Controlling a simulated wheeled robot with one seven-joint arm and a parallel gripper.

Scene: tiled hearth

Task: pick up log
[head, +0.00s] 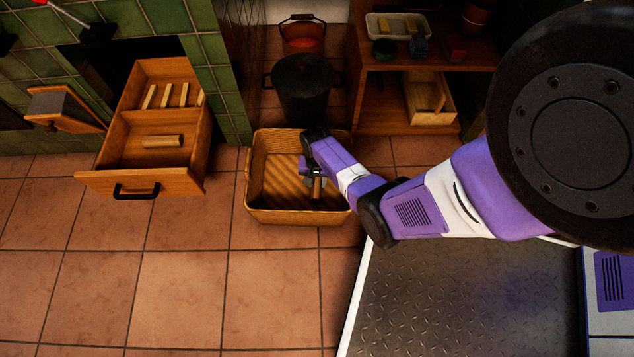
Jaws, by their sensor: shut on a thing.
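My gripper (316,180) is over the right part of a wicker basket (262,212) on the tiled floor. It is shut on a small brown log (317,189), which shows just below the fingers, inside the basket's outline. I cannot tell whether the log touches the basket's bottom. The rest of the basket looks empty. Another log (162,141) lies in the front compartment of an open wooden drawer (122,158) at the left. Several thinner pale sticks (166,96) lie in its rear compartment. My wrist hides the basket's back right corner.
A black lidded pot (303,88) stands behind the basket, with a bucket (302,36) farther back. A wooden shelf (375,117) with a tray (381,27) and a wooden box (424,117) is at the back right. The front floor tiles are clear.

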